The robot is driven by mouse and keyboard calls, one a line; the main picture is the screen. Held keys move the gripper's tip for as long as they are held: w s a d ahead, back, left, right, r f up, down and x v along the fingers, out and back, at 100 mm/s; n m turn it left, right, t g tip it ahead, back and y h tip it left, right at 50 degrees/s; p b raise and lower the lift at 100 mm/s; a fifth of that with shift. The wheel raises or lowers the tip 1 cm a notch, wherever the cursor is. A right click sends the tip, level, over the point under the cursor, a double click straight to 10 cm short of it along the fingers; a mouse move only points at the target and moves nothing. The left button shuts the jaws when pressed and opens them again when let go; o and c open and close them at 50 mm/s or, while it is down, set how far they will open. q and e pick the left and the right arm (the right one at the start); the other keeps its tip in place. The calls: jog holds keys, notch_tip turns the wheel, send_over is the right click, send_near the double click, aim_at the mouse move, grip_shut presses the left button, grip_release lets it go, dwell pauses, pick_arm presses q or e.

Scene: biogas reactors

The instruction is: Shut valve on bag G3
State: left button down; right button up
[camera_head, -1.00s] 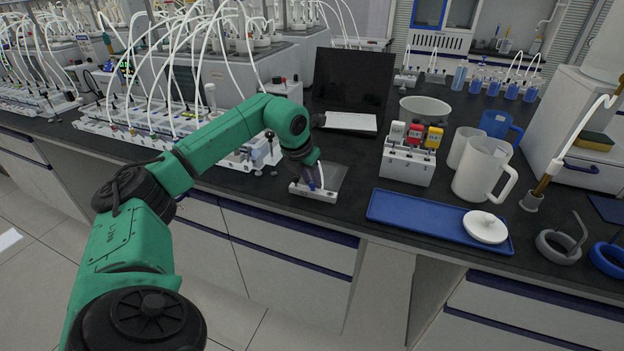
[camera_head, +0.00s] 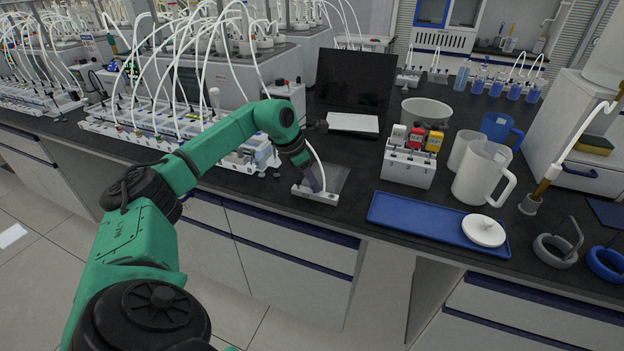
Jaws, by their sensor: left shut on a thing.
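My left gripper (camera_head: 312,182) points down at a small white block (camera_head: 318,196) near the front edge of the dark bench. It is shut on a small part there, which the gripper itself hides; I take this to be the valve. A flat grey bag (camera_head: 334,177) lies behind the block, and a white tube rises beside the gripper. No label for G3 is readable. My right gripper is not in view.
Tubed reactor racks (camera_head: 180,135) fill the left. A black laptop (camera_head: 353,80) is behind.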

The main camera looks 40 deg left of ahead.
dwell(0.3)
pick_arm(q)
jog(key=c, duration=0.7)
grip_release()
jog(key=shift+o, duration=0.2)
jog(key=shift+r, duration=0.1)
jog(key=shift+s+a+r, duration=0.1)
jog(key=shift+s+r, duration=0.05)
jog(key=shift+r, duration=0.2)
jog(key=v, duration=1.3)
jog(key=shift+s+r, duration=0.2)
jog(key=shift+r, duration=0.05)
